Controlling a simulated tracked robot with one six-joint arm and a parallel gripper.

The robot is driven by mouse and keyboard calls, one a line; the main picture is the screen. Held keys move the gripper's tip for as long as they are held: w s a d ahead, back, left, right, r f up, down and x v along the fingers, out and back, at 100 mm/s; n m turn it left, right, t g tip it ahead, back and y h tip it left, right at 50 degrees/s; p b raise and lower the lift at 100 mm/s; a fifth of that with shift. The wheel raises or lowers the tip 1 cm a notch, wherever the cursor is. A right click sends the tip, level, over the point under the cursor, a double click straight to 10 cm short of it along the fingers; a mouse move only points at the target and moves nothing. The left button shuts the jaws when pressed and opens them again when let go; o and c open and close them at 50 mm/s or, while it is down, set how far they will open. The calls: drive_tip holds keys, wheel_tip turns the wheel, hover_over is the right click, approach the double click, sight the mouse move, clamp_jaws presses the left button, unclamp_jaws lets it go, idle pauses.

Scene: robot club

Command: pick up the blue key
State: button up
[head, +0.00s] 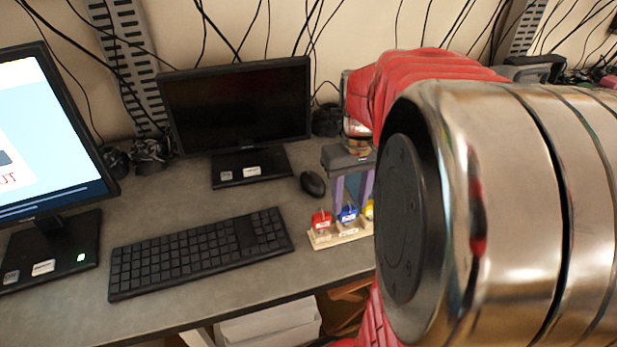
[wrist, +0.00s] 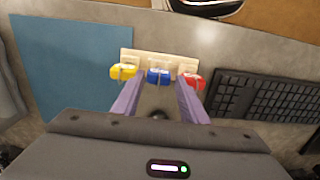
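The blue key (head: 348,214) sits in the middle of a small light wooden holder (head: 342,236), between a red key (head: 321,219) and a yellow key (head: 369,210). The wrist view shows the blue key (wrist: 159,77) just beyond my fingertips, with the yellow key (wrist: 123,71) to its left and the red key (wrist: 194,81) to its right. My gripper (wrist: 158,84) is open, its two purple fingers apart with nothing held between them. It also shows in the head view (head: 352,205), pointing down by the holder. My arm hides part of the yellow key and the holder's right end there.
A black keyboard (head: 200,252) lies left of the holder, and a mouse (head: 313,184) lies behind it. A dark monitor (head: 240,105) and a lit monitor (head: 45,130) stand on the desk. A blue mat (wrist: 70,65) lies beside the holder in the wrist view.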

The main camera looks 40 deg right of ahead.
sight(349, 209)
drive_tip(key=shift+f, duration=0.1)
drive_tip(key=shift+w+d+f, duration=0.1)
drive_tip(key=shift+f, duration=1.2)
drive_tip(key=shift+w+d+f, duration=0.1)
drive_tip(key=shift+f, duration=1.15)
drive_tip(key=c, duration=0.7)
drive_tip(key=shift+r, duration=0.1)
wheel_tip(349, 209, up, 10)
drive_tip(key=shift+f, duration=0.1)
